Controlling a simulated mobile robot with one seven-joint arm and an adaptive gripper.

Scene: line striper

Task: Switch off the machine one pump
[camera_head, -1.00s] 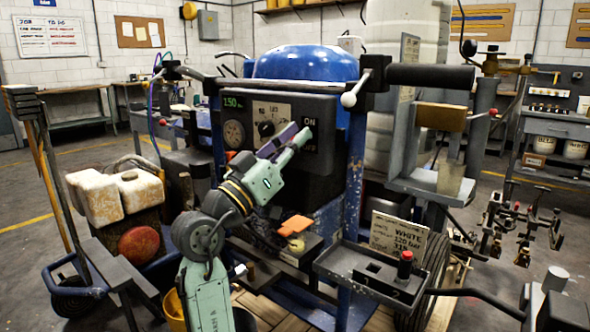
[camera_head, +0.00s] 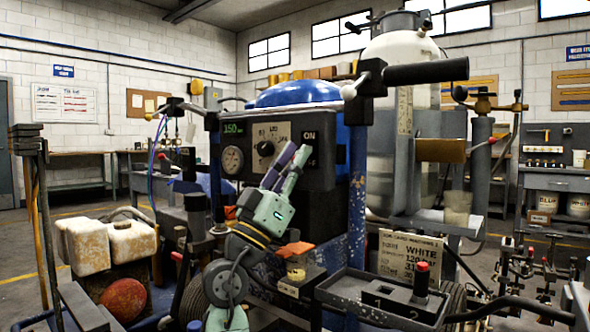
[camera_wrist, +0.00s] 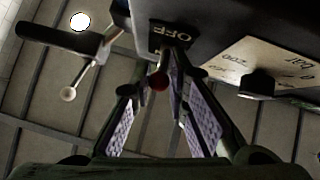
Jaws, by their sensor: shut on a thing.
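The machine one pump panel (camera_head: 268,168) is a dark box under a blue tank, with a green-lit 150 display, a round gauge and a dial. Its ON label (camera_head: 309,135) shows at the upper right. My gripper (camera_head: 296,150) points steeply up at the panel just below that label. In the wrist view my gripper (camera_wrist: 160,72) is shut on the red-tipped switch lever (camera_wrist: 158,82), which shows between the fingers by the OFF label (camera_wrist: 172,34). In the head view the lever is hidden behind my fingers, so its exact position cannot be told there.
A handlebar with a black grip (camera_head: 426,72) and white-knobbed lever (camera_head: 349,92) juts out above and right of the panel. A tray (camera_head: 375,300) with a red-topped lever (camera_head: 421,268) stands lower right. White jugs (camera_head: 132,241) sit at the left.

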